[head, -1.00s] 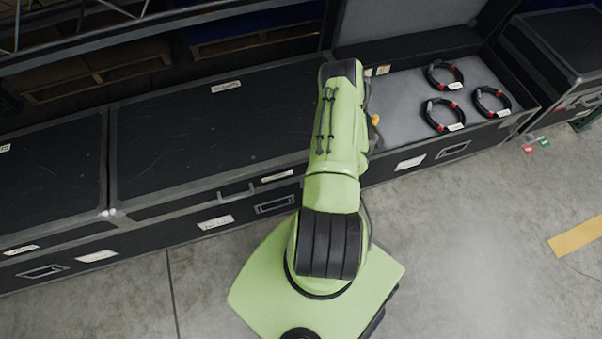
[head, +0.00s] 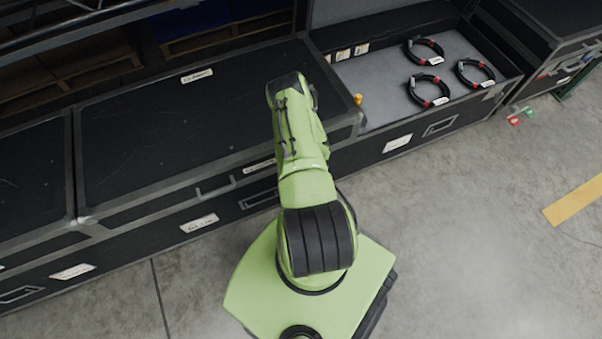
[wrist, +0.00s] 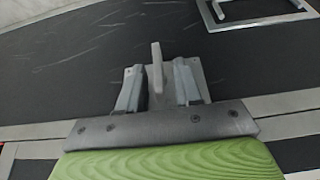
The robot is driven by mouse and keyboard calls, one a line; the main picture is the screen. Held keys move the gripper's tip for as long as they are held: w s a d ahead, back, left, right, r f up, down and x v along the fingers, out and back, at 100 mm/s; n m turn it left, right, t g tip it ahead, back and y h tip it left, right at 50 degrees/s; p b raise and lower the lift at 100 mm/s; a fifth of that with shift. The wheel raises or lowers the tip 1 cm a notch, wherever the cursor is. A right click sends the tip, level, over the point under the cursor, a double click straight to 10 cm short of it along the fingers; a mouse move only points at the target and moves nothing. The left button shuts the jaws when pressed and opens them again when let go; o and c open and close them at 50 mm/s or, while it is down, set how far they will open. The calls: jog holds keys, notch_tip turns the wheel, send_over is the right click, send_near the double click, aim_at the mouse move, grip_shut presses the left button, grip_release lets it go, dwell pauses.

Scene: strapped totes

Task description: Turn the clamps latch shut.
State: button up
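In the wrist view, a light grey upright latch lever (wrist: 157,66) stands against the black case front. My gripper (wrist: 158,88) has two grey fingers, one on each side of this lever, and they look apart with the lever between them. I cannot tell whether either finger touches it. In the head view, my green arm reaches over the front edge of a long black case (head: 190,130) with a closed lid. My gripper and the latch are hidden behind the arm there. The case labels are too small to read.
An open case (head: 385,75) on the right holds several black cable coils with red bands (head: 428,90). A grey handle frame (wrist: 258,14) shows at the wrist view's upper right. Another dark case (head: 560,30) stands far right.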

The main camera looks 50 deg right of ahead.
grip_shut()
jog(key=t+y, duration=0.2)
jog(key=y, duration=0.1)
jog(key=m+t+y+b, duration=0.1)
jog(key=t+y, duration=0.1)
jog(key=y, duration=0.1)
jog(key=d+m+t+y+b, duration=0.1)
jog(key=t+y, duration=0.1)
jog(key=shift+s+f+y, duration=0.25)
jog(key=shift+s+y, duration=0.05)
jog(key=shift+y, duration=0.1)
dwell(0.4)
jog(key=shift+a+m+t, duration=0.1)
jog(key=shift+m+t, duration=0.2)
grip_release()
